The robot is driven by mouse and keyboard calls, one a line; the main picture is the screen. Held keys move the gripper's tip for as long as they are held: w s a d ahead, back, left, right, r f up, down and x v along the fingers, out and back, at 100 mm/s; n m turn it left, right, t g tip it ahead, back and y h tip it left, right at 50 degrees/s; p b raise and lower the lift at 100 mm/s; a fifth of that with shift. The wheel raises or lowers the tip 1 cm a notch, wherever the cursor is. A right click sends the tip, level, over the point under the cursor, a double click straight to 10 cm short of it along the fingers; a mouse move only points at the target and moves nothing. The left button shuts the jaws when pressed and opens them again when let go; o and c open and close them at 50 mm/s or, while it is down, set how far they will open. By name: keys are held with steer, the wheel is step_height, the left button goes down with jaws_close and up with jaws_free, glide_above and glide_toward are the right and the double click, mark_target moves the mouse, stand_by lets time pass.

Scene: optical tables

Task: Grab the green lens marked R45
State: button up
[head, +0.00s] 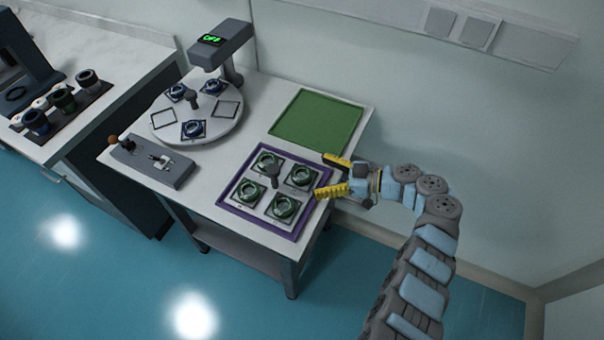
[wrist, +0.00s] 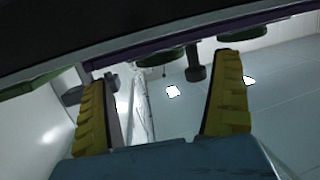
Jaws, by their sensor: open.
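Several green lenses sit in square holders on a purple-edged tray (head: 228,204) at the front of the table. They are a back-left lens (head: 267,162), a right lens (head: 302,175), a left lens (head: 248,191) and a front lens (head: 284,208). Any R45 marking is too small to read. A dark knob (head: 272,174) stands among them. My gripper (head: 334,175) has yellow fingers, is open and empty, and is at the tray's right edge, close to the right lens. In the wrist view my open fingers (wrist: 161,108) show below the purple edge (wrist: 190,38), with green lens parts (wrist: 160,56) beyond.
A green mat (head: 318,122) lies empty behind the tray. A round white turntable (head: 222,125) holds blue lenses under a device reading OFF (head: 218,42). A control box (head: 152,162) with a lever stands at the left. A side bench (head: 120,52) holds more lenses. A wall is at the right.

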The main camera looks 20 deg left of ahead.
mark_target(307, 174)
steer(key=x, duration=0.4)
steer(key=shift+a, duration=0.3)
steer(key=shift+f, duration=0.1)
steer(key=c, duration=1.4)
